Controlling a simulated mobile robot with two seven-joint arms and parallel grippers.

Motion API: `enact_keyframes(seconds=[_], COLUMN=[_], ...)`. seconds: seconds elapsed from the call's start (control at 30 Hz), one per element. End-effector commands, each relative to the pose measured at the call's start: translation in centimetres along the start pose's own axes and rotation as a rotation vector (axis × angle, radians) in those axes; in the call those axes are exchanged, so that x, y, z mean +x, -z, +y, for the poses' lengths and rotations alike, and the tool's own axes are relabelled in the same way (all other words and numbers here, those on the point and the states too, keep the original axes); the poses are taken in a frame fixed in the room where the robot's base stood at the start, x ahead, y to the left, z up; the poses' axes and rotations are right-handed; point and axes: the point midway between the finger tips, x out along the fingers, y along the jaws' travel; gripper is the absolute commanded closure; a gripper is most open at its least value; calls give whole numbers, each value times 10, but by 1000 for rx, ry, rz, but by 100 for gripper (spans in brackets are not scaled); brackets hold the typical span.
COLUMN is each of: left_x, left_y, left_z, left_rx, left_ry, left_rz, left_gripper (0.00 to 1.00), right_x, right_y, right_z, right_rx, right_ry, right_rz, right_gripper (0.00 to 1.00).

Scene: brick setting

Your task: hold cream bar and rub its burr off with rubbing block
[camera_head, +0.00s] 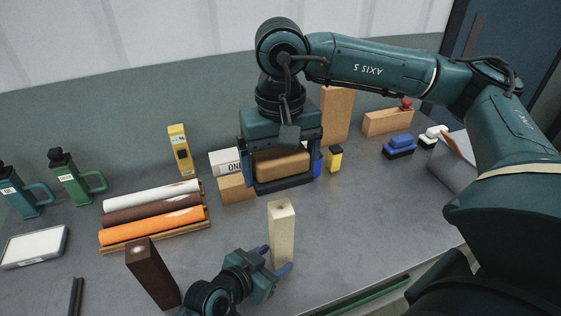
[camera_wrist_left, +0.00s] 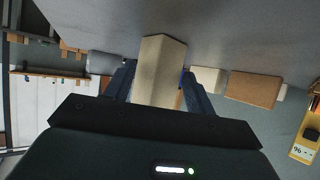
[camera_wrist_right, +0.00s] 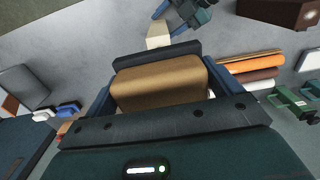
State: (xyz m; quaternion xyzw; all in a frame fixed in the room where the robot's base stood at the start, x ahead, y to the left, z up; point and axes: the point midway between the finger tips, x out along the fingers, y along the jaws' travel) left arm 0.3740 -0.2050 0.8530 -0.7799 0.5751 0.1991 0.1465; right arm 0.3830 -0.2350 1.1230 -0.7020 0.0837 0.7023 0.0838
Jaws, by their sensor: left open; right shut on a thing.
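The cream bar (camera_head: 281,235) stands upright near the front middle of the table. My left gripper (camera_head: 275,261) is open, with its fingers on either side of the bar's lower part. In the left wrist view the bar (camera_wrist_left: 160,72) rises between the two fingers; I cannot tell whether they touch it. My right gripper (camera_head: 283,172) is shut on a tan block (camera_head: 282,164), which looks like the rubbing block, held behind the bar and apart from it. The right wrist view shows this block (camera_wrist_right: 160,84) filling the jaws. I cannot make out a burr on the bar.
A dark brown bar (camera_head: 152,273) stands left of my left gripper. Rolls (camera_head: 150,214) lie on a rack behind it. Boxes (camera_head: 237,188), a yellow-and-black item (camera_head: 335,159) and a tall tan block (camera_head: 337,112) are near my right gripper. The table right of the cream bar is clear.

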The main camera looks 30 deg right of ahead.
Motion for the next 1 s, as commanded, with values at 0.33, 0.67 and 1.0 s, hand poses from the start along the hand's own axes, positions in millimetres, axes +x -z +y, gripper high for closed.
enact_keyframes(seconds=[0.33, 0.67, 1.0], left_x=[23, 24, 24], left_y=[0, 0, 0], left_z=[0, 0, 0], left_rx=[1, 1, 0], left_ry=[0, 0, 0], left_rz=[-1, -1, -1], left_gripper=[45, 50, 59], right_x=[0, 0, 0], right_y=[0, 0, 0], right_z=[0, 0, 0], right_rx=[0, 0, 0], right_ry=[1, 1, 1], right_rz=[1, 1, 1], right_gripper=[31, 31, 31])
